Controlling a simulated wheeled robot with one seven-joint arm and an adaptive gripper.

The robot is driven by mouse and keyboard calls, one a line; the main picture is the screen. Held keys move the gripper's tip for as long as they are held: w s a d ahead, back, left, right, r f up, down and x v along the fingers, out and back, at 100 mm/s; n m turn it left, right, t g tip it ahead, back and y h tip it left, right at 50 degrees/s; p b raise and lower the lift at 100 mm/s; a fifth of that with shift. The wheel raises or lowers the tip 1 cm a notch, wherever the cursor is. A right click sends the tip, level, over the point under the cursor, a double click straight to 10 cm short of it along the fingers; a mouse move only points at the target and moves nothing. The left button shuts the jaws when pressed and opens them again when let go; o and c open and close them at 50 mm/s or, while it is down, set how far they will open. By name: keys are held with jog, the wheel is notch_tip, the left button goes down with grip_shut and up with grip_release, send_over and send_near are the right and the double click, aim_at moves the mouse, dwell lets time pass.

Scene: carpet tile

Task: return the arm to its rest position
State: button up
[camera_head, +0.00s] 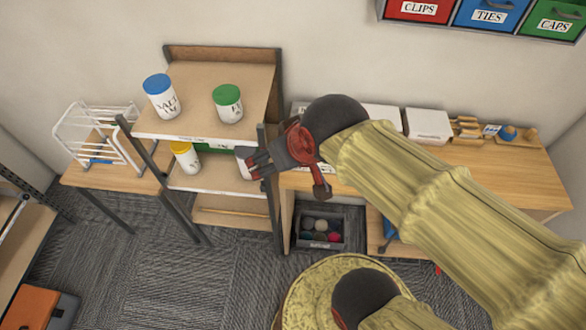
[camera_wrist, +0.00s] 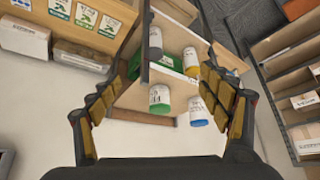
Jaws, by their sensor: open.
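My gripper (camera_head: 257,164) is dark with red parts and is in front of the right side of the shelf rack in the head view. Its fingers are spread wide with nothing between them in the wrist view (camera_wrist: 167,70). My arm, in a yellowish sleeve, reaches in from the lower right. The gripper partly covers a grey jar (camera_head: 243,158) on the rack's middle shelf; that jar also shows in the wrist view (camera_wrist: 155,42), apart from the fingers.
The rack's top shelf (camera_head: 195,122) holds a blue-lidded jar (camera_head: 162,103) and a green-lidded jar (camera_head: 228,108). A yellow-lidded jar (camera_head: 188,160) and a green box (camera_head: 217,147) are below. A wire rack (camera_head: 85,135) stands left; a desk (camera_head: 490,165) stands right, a dark bin (camera_head: 325,243) beneath.

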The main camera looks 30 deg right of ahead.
jog(key=shift+g, duration=0.6)
jog(key=s, duration=0.5)
jog(key=shift+d+r, duration=0.1)
jog(key=shift+d, duration=0.15)
notch_tip(320, 180, down, 12)
jog(key=b, duration=1.1)
jog(key=shift+r+b, duration=0.15)
jog(key=shift+b, duration=0.25)
